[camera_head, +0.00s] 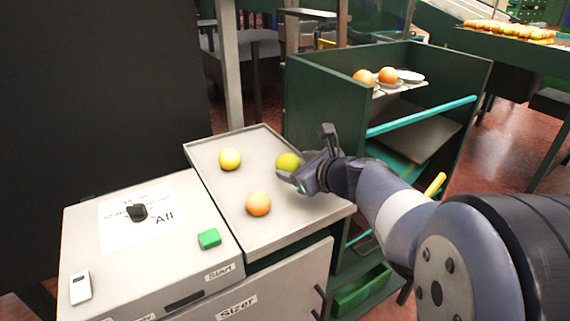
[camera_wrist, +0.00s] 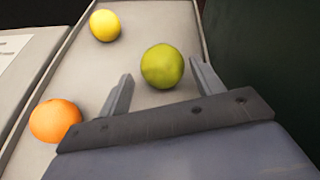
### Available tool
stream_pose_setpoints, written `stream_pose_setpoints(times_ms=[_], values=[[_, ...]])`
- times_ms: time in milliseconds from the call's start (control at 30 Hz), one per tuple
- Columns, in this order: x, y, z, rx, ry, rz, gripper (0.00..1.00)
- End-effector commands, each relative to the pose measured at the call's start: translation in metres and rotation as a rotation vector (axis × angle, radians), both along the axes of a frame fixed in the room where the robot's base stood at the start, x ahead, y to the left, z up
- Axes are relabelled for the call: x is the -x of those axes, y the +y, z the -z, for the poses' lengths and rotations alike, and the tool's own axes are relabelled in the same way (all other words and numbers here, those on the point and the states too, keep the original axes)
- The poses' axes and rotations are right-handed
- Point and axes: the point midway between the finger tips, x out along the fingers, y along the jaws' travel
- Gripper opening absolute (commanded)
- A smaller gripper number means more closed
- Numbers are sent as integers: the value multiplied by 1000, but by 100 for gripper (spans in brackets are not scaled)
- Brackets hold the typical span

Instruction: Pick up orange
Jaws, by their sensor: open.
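An orange (camera_head: 258,203) lies on the near part of the grey tray (camera_head: 229,196). In the wrist view the orange (camera_wrist: 55,120) is at the lower left, outside and to the left of my fingers. My gripper (camera_head: 306,181) is open and empty over the right side of the tray. In the wrist view my gripper (camera_wrist: 158,92) has a green fruit (camera_wrist: 162,66) ahead of and between its fingertips, not gripped. The green fruit (camera_head: 288,162) is partly hidden behind my gripper in the head view.
A yellow fruit (camera_head: 230,159) lies at the tray's far left. A control box (camera_head: 190,262) with a green button (camera_head: 209,239) and black knob (camera_head: 137,212) stands left of the tray. A green cabinet (camera_head: 325,105) stands behind, with two oranges (camera_head: 387,75) on it.

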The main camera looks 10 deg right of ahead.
Motion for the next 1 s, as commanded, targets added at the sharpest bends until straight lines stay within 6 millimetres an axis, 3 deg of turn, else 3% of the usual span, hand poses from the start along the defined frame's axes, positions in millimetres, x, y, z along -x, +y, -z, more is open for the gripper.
stream_pose_setpoints(times_ms=[300, 633, 1000], values=[[-36, 13, 18, -1, 2, -1, 63], [-41, 15, 19, 1, 0, 1, 63], [-41, 14, 20, 0, 1, 0, 34]])
